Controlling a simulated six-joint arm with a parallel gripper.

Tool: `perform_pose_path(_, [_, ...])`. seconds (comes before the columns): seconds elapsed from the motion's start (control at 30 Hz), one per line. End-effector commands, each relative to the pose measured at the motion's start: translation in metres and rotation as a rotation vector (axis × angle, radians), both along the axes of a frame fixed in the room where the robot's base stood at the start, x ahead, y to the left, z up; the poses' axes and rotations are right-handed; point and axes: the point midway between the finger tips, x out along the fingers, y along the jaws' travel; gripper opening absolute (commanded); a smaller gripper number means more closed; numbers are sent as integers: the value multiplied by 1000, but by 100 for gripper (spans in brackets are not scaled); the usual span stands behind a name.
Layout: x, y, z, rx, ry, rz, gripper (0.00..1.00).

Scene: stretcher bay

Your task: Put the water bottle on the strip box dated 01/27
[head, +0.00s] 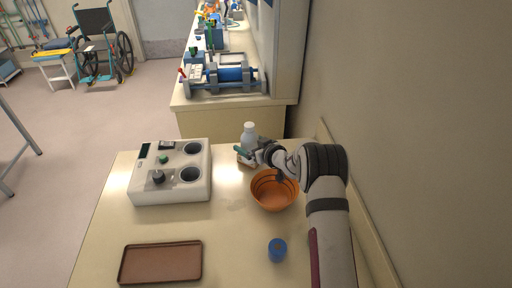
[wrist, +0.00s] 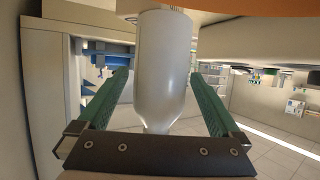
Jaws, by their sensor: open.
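The water bottle (head: 249,133), pale with a white cap, stands upright at the far edge of the table in the head view. In the wrist view the bottle (wrist: 162,65) fills the space between the two green fingers of my gripper (wrist: 158,82). The fingers are open, with a visible gap on each side of the bottle. In the head view my gripper (head: 249,151) is at the bottle's lower part and partly covers it. A small pale shape shows low by the bottle, mostly hidden; I cannot tell whether it is a strip box. No 01/27 date is readable.
An orange bowl (head: 274,190) stands close in front of my gripper. A grey-white device (head: 172,190) with round wells is on the left, a brown tray (head: 161,262) at the front left, and a blue cup (head: 277,250) at the front. The table's middle is clear. A wall runs along the right.

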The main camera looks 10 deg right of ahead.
Motion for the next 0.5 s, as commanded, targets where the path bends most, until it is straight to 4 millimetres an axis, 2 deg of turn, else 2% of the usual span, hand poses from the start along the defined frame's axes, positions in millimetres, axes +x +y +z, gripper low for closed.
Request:
perform_pose_path(0.3, [-63,-34,30,0,1,-4,100])
perform_pose_path(0.5, [-90,-47,42,0,0,-2,100])
